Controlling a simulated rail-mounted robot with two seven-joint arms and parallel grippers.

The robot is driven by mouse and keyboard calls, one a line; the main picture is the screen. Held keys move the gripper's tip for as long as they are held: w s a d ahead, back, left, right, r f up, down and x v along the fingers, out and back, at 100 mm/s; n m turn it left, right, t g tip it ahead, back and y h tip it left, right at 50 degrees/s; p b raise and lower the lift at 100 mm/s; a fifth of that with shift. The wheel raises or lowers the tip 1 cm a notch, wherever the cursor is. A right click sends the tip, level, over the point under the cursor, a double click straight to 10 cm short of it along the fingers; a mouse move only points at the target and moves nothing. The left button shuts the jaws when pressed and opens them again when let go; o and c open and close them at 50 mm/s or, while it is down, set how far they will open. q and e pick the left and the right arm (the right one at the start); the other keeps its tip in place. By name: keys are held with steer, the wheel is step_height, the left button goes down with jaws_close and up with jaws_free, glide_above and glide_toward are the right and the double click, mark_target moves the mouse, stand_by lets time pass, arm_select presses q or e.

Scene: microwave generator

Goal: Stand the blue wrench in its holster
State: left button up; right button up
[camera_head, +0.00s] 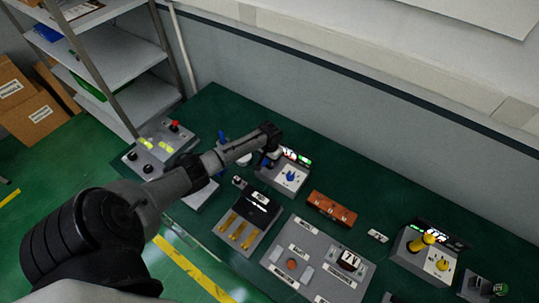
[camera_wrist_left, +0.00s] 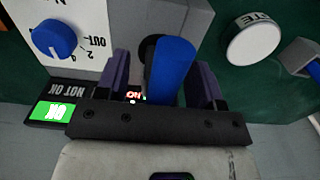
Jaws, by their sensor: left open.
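A blue handle, apparently the blue wrench (camera_wrist_left: 172,72), rises from a dark round opening in a grey box in the left wrist view. My left gripper (camera_wrist_left: 160,85) is open, with its two fingers on either side of the handle; I cannot tell whether they touch it. In the head view my left gripper (camera_head: 271,157) is over the box with the blue knob (camera_head: 291,176), and its arm hides the handle. A small grey bracket with a blue part (camera_wrist_left: 312,64), possibly the holster, is at the right edge of the left wrist view. My right gripper is not in view.
A lit green OK panel (camera_wrist_left: 48,111) is beside the box. A brown block (camera_head: 332,209), a tray with yellow pieces (camera_head: 241,228) and a yellow-knobbed box (camera_head: 428,250) stand on the green table.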

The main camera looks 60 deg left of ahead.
arm_select(q)
step_height(320, 180, up, 14)
stand_by(0.6)
steer(key=shift+f, duration=0.15)
